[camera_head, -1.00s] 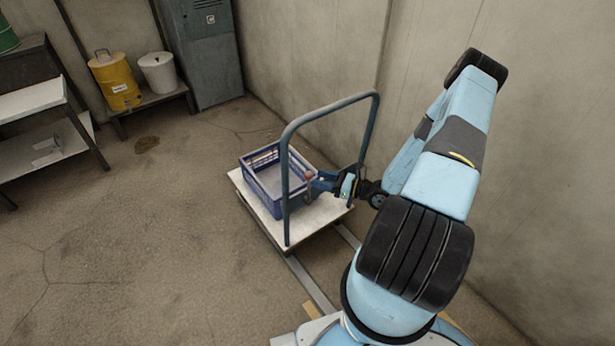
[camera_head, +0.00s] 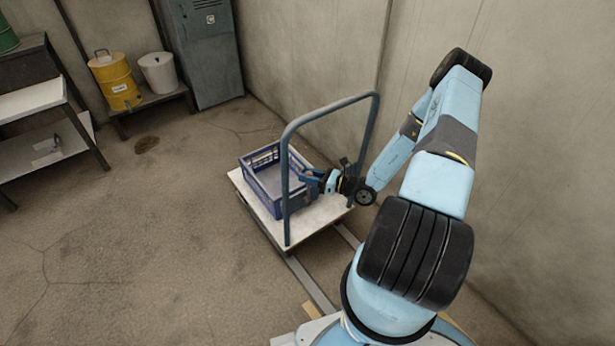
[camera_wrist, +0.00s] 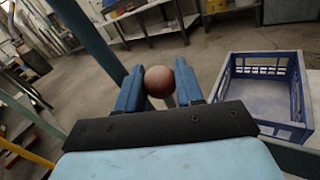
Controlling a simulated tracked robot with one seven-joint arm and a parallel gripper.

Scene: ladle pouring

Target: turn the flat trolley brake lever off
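The brake lever ends in a red-brown ball knob (camera_wrist: 159,81). In the wrist view the knob sits between the two blue fingers of my gripper (camera_wrist: 160,88), with a pale lever shaft partly visible below it. The fingers stand on either side of the knob; whether they press on it I cannot tell. In the head view my gripper (camera_head: 311,178) is at the trolley's handle side, and the knob is mostly hidden there. The flat trolley (camera_head: 325,212) has a pale deck and a grey-blue tubular handle (camera_head: 333,109), with my wrist beside the handle's right post.
A blue crate (camera_head: 262,190) stands on the trolley deck; it also shows in the wrist view (camera_wrist: 285,130). A wall rises close on the right. A bench with a yellow drum (camera_head: 117,82) and white bucket (camera_head: 158,73) stands at the back left.

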